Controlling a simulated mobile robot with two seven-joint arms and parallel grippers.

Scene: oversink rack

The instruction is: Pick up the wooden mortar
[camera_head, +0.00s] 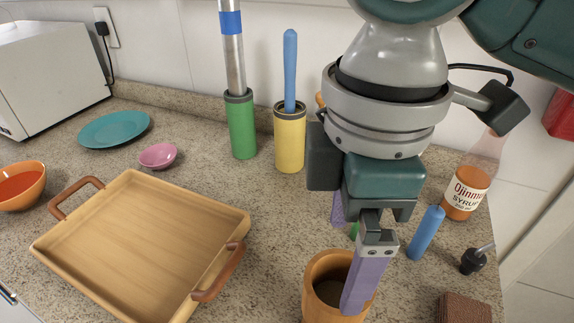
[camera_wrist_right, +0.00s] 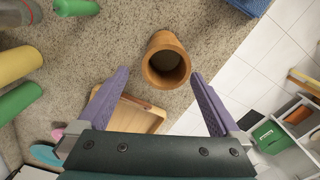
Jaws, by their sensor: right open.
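The wooden mortar (camera_head: 314,297) is an orange-brown round cup with a dark hollow, standing upright on the counter at the bottom of the head view. In the right wrist view the mortar (camera_wrist_right: 165,62) lies just beyond the fingertips, between their lines. My right gripper (camera_head: 346,264) is open with purple fingers and holds nothing. One finger overlaps the mortar's right side in the head view; the other is mostly hidden behind the wrist. In the right wrist view the gripper (camera_wrist_right: 158,82) shows a wide gap. I cannot tell if a finger touches the mortar. My left gripper is out of view.
A wooden tray (camera_head: 140,240) is left of the mortar. Green (camera_head: 241,125) and yellow (camera_head: 290,140) holders stand behind. A blue cylinder (camera_head: 426,233), syrup bottle (camera_head: 465,195) and brown block (camera_head: 463,308) are to the right. Counter between tray and mortar is clear.

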